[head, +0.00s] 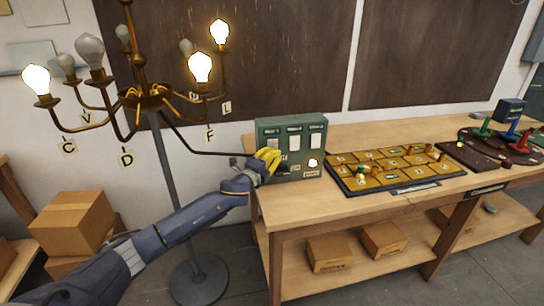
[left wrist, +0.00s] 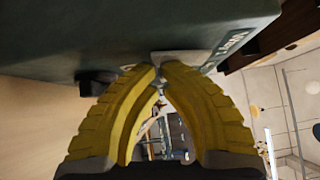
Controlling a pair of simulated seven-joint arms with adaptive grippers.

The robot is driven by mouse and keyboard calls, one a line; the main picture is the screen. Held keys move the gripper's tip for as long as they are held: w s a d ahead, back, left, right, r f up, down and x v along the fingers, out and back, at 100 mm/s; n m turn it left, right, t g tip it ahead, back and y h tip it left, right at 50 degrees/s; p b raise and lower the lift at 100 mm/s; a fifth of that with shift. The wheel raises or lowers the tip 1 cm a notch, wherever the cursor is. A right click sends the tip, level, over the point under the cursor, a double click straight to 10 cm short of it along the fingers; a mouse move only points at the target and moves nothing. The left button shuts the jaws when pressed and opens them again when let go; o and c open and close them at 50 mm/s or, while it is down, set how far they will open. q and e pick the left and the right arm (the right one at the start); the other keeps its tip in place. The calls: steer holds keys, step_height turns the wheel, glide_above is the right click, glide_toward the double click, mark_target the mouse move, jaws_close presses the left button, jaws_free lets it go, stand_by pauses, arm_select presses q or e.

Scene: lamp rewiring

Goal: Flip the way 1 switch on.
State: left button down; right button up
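The green switch box (head: 306,129) stands at the left end of the workbench, with three white plates across its front and a glowing indicator at its lower right. My left gripper (head: 268,160) is at the left part of the box's front and covers the area below the leftmost plate. The way 1 switch cannot be made out there, nor its position. In the left wrist view, the yellow fingers (left wrist: 160,72) come together at their tips, close against the box (left wrist: 110,35). A black knob (left wrist: 95,82) protrudes from the box beside them. No held thing is discernible. My right gripper is not in view.
A yellow-tiled board (head: 390,168) lies right of the box. Bare bench top (head: 300,200) is in front. Cardboard boxes (head: 75,220) stand lower left.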

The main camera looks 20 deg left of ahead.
arm_select(q)
steer(key=s+f, duration=0.1)
steer(key=s, duration=1.2)
steer(key=shift+d+f, duration=0.2)
steer(key=shift+d, duration=0.25)
